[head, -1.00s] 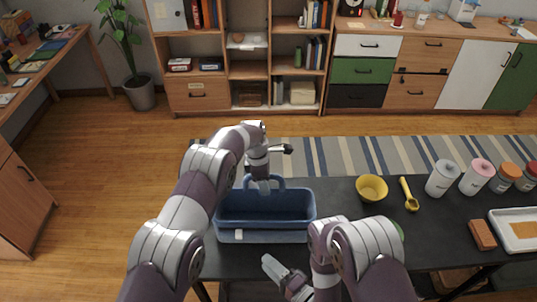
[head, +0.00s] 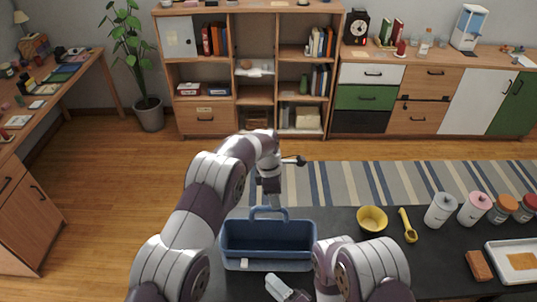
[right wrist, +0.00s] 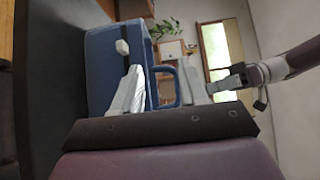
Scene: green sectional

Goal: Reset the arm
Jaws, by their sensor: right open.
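A blue basket (head: 268,262) with an upright loop handle (head: 268,212) stands on the black table, and it looks empty. My left gripper (head: 271,198) points down just behind and above the handle; I cannot tell whether its fingers are apart. The left arm's end also shows at the right in the right wrist view. My right gripper (head: 282,290) is low in the head view, in front of the basket and partly cut off by the frame. In the right wrist view its two fingers (right wrist: 160,82) are apart, with the basket (right wrist: 115,65) beyond and nothing held.
Right of the basket are a yellow bowl (head: 372,219), a yellow scoop (head: 407,226), several lidded jars (head: 441,210), a brown block (head: 479,265) and a white tray (head: 497,250). A striped rug (head: 350,184) and open floor lie behind the table.

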